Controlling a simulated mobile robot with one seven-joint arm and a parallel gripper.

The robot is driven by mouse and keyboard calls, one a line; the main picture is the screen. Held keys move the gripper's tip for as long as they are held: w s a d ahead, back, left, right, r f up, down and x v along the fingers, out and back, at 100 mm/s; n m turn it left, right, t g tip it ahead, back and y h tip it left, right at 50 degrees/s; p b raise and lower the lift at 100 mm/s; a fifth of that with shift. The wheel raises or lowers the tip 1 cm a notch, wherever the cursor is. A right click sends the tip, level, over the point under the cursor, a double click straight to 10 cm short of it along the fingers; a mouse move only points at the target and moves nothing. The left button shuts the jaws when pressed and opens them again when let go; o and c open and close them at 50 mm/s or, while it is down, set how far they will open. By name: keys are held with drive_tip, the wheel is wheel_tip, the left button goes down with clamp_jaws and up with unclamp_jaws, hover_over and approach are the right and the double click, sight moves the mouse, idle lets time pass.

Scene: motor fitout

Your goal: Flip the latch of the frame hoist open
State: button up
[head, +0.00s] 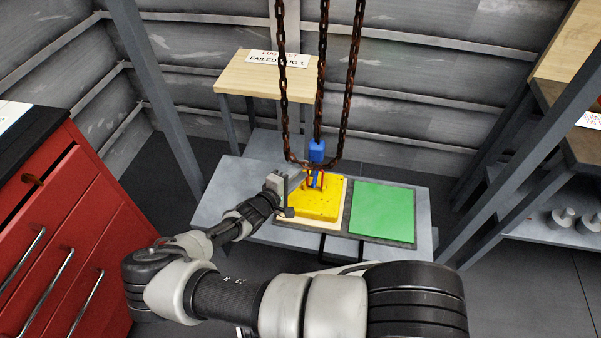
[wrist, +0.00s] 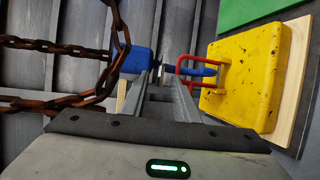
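The frame hoist's blue hook block (head: 317,150) hangs on rusty chain in the head view; it also shows in the wrist view (wrist: 138,62). A blue bar (wrist: 204,71), apparently part of the hook, reaches through a red loop (wrist: 181,60) at the edge of a yellow block (head: 318,203). I cannot make out the latch as a separate part. My gripper (head: 305,178) is close beside the hook, on its left in the head view. In the wrist view its fingertips (wrist: 160,72) lie between the blue block and the red loop. Contact and finger gap are unclear.
The yellow block lies on a light wooden board beside a green pad (head: 382,210) on a grey table (head: 228,200). Rusty chains (head: 322,60) hang around the hook. A labelled wooden stand (head: 240,75) is behind. Red drawers (head: 55,240) are left; grey posts (head: 155,90) flank the table.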

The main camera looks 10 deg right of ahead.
clamp_jaws()
drive_tip(key=p, duration=0.1)
drive_tip(key=g+y+p, duration=0.1)
drive_tip(key=p, duration=0.1)
drive_tip(key=shift+w+d+r, duration=0.1)
drive_tip(key=shift+w+r, duration=0.05)
drive_tip(key=shift+r, duration=0.15)
unclamp_jaws()
drive_tip(key=v, duration=1.7)
drive_tip(key=shift+p, duration=0.4)
